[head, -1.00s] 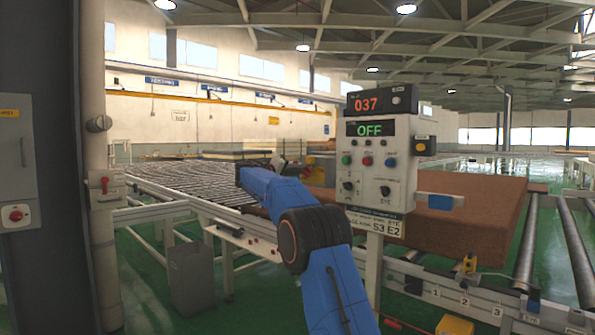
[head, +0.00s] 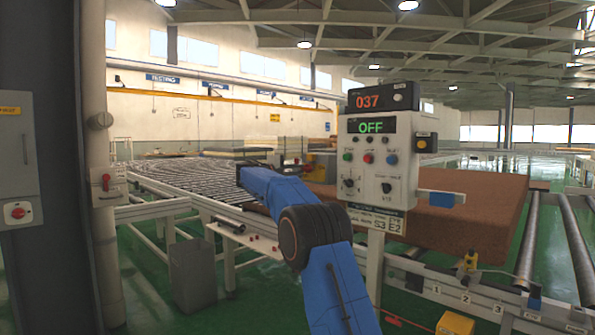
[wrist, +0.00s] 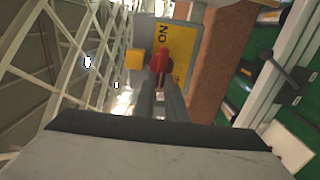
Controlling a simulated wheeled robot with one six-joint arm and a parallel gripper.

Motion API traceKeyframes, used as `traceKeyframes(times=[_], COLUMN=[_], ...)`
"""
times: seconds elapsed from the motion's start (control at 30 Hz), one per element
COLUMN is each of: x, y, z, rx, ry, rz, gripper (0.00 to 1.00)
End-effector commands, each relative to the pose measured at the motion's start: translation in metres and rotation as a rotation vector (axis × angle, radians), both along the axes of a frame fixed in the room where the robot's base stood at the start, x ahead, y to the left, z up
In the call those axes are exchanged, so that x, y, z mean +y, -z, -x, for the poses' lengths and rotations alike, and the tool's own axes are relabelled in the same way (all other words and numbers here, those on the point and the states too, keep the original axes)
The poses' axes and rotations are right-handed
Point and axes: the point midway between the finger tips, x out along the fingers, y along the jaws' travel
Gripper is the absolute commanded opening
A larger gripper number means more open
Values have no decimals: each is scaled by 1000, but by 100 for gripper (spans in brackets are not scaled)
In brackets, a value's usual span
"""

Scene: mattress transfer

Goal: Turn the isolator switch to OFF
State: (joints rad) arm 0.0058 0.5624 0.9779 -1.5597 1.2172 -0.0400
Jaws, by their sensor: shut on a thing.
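The isolator switch shows in the wrist view as a red handle (wrist: 161,64) on a yellow plate (wrist: 184,45). The letters ON are printed on the plate beside the handle, turned sideways in this view. The other marking is mostly hidden. My gripper (wrist: 160,88) is shut on the red handle, with its grey fingers straight in front of the plate. In the head view my blue arm reaches out to the switch left of the control panel, and the gripper there is small and partly hidden; the handle's exact angle cannot be told.
A control panel (head: 377,190) with a green OFF display (head: 371,126) stands right of my arm. A brown mattress (head: 480,225) lies behind it on the conveyor. A roller conveyor (head: 180,180) runs at left. Another red switch (head: 106,181) is on a post at the left.

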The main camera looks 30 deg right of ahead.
Motion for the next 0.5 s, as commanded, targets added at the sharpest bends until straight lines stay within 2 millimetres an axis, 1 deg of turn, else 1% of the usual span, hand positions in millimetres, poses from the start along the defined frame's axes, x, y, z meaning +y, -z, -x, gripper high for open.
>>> traceKeyframes(times=[0.43,0.47,0.5], x=[1,1,1], y=[1,1,1], z=[-1,-1,-1], rx=[8,8,8], ry=[-3,-3,-3], rz=[3,3,3], gripper=[0,18,28])
